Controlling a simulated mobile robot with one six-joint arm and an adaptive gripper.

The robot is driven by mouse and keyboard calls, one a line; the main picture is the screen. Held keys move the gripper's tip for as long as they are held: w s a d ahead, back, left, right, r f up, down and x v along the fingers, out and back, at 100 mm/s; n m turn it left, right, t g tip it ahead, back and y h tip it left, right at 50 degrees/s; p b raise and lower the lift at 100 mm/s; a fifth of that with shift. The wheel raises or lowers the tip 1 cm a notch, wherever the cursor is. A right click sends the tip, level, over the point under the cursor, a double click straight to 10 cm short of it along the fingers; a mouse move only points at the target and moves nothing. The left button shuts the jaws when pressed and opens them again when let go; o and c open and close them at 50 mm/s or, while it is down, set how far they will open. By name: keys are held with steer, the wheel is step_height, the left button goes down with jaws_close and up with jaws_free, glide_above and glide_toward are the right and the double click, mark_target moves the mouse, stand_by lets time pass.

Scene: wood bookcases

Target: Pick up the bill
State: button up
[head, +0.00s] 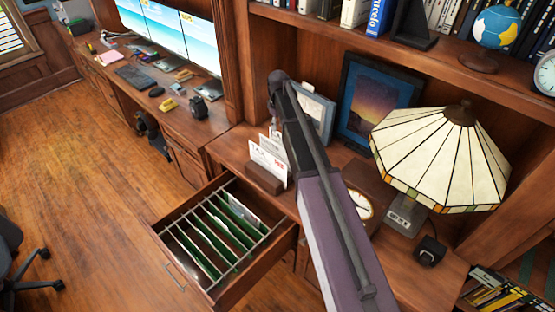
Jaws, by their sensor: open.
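The bill looks to be among the upright white envelopes and papers (268,158) in a small wooden letter holder (264,180) on the desk, left of the arm. One paper reads "TAX" and another has red print; I cannot tell which is the bill. My arm reaches up from the bottom of the head view and bends down at its far end. My gripper (273,127) is small and partly hidden there, just above and behind the papers. It is open, and I see nothing held in it. I cannot tell whether it touches the papers.
An open drawer (222,240) with hanging green files juts out below the holder. A stained-glass lamp (440,155), a clock (360,204) and picture frames (375,105) stand to the right. Monitors (170,35) and a keyboard (134,76) are at the far left. The floor at left is mostly clear.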

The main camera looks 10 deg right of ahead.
steer(key=b, duration=0.7)
glide_above(278, 149)
step_height(278, 149, down, 8)
steer(key=shift+w+r, duration=0.2)
steer(key=shift+w, duration=0.05)
steer(key=shift+f, duration=0.1)
steer(key=shift+s+f+b, duration=0.1)
steer(key=shift+f+b, duration=2.4)
steer(key=shift+b, duration=0.15)
steer(key=shift+c, duration=0.2)
jaws_close()
